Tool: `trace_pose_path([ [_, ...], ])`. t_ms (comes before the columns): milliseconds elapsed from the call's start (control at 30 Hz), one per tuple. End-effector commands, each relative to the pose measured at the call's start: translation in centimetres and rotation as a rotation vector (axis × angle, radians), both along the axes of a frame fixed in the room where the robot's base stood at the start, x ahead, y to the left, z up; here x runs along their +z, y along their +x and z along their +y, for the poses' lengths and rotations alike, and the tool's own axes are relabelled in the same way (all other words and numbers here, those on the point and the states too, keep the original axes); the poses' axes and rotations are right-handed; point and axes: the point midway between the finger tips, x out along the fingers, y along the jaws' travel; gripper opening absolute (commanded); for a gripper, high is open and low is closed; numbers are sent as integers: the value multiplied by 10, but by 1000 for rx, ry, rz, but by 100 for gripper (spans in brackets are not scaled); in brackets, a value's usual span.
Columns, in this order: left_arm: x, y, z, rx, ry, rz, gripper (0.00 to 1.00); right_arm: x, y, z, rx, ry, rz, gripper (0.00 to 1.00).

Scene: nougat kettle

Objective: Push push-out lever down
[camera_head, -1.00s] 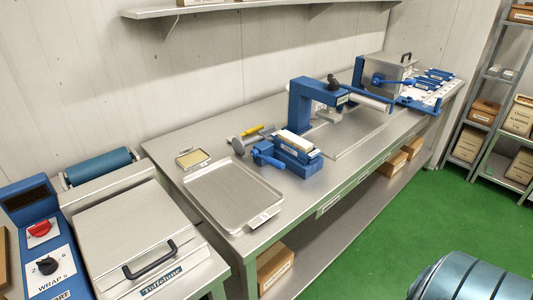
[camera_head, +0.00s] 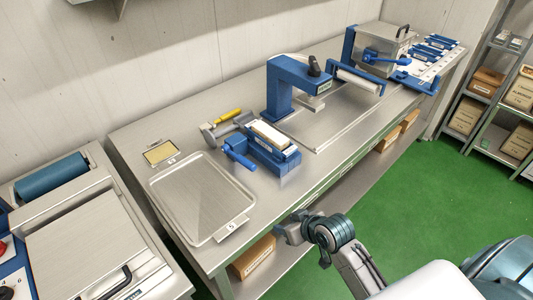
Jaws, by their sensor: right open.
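A blue lever (camera_head: 238,157) sticks out at the left end of a small blue press block (camera_head: 285,160) on the steel table. A pale nougat-coloured slab (camera_head: 269,134) lies on top of the block. My left gripper is out of view.
A square steel tray (camera_head: 203,199) lies left of the lever. A hammer-like tool (camera_head: 222,130) and a yellow-handled tool (camera_head: 228,115) lie behind it. A blue C-shaped press (camera_head: 280,88) stands further right. Green floor (camera_head: 420,190) is free in front.

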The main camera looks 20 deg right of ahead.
Motion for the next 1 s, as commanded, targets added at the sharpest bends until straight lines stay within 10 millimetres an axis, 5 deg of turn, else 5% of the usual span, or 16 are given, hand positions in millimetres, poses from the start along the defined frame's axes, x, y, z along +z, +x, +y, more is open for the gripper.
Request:
trace_pose_path([
  [33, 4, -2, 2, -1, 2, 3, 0, 28, 7, 5, 19, 12, -47, 44],
  [100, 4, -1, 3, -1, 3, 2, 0, 46, 28, 9, 38, 49, -114, 44],
  [433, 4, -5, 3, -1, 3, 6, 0, 104, 99, 11, 62, 182, -342, 44],
  [1000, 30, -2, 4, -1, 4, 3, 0, 81, 173, 41, 61, 197, -358, 44],
])
